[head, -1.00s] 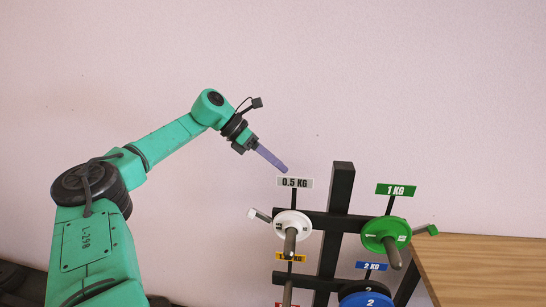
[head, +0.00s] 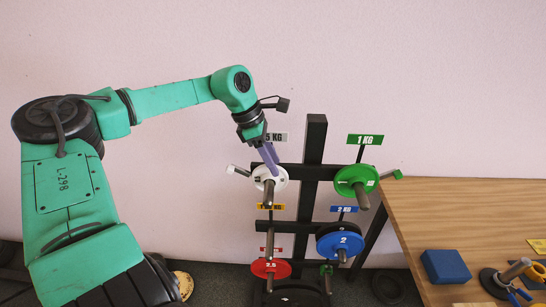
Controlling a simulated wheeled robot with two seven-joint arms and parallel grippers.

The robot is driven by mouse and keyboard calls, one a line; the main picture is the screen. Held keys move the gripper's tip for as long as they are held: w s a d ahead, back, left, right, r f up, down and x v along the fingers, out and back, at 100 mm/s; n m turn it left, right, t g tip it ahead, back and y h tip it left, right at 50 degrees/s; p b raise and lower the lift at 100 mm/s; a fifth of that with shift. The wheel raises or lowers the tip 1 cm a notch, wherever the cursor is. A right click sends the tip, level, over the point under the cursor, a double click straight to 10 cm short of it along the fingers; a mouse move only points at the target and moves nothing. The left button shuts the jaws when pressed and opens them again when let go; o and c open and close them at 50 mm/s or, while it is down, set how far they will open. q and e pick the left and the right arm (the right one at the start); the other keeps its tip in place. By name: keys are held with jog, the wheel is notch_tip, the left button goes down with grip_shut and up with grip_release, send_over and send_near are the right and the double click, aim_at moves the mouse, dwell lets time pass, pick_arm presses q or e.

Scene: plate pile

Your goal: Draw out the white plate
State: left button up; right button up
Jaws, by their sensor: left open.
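The white plate (head: 282,178) hangs on a peg at the upper left of the black rack (head: 314,140), below a grey sign that is partly covered by my arm. My left gripper (head: 272,172) points down in front of the plate, its purple fingers overlapping the plate's face and the peg. It is open; whether a finger touches the plate I cannot tell. My right gripper is out of view.
A green plate (head: 345,183) hangs at the upper right, a blue plate (head: 340,240) below it, and a red plate (head: 271,269) low on the left. A wooden table (head: 470,215) on the right holds a blue block (head: 445,266) and other items.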

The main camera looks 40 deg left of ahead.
pick_arm(q)
jog(key=shift+f, duration=0.25)
grip_shut()
jog(key=shift+w+r, duration=0.1)
jog(key=shift+r, duration=0.05)
dwell(1.1)
